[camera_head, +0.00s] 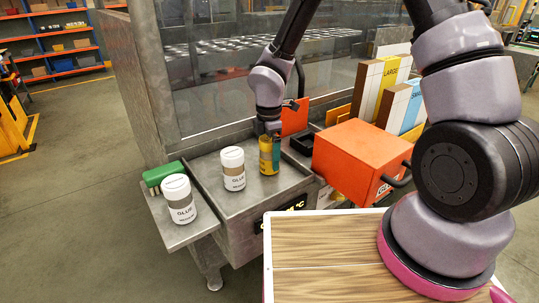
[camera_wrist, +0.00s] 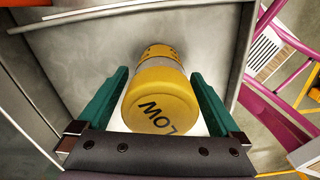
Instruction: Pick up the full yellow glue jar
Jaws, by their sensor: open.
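A yellow jar (camera_head: 269,156) with a dark band stands on the grey metal tray at the back right. In the wrist view the yellow jar (camera_wrist: 160,98) shows its round lid with the letters "LOW". My gripper (camera_head: 270,133) is above and around the jar's top. In the wrist view my gripper (camera_wrist: 159,76) is open, with one green finger on each side of the jar and visible gaps. How full the jar is cannot be seen. Two white glue jars stand to the left, one with a brown band (camera_head: 234,170) and one with a grey band (camera_head: 179,199).
The metal tray (camera_head: 262,197) has raised edges. A green-and-white brush-like block (camera_head: 162,175) lies on the left side shelf (camera_head: 170,228). An orange box (camera_head: 355,158) stands right of the yellow jar. A glass panel (camera_head: 240,70) rises behind.

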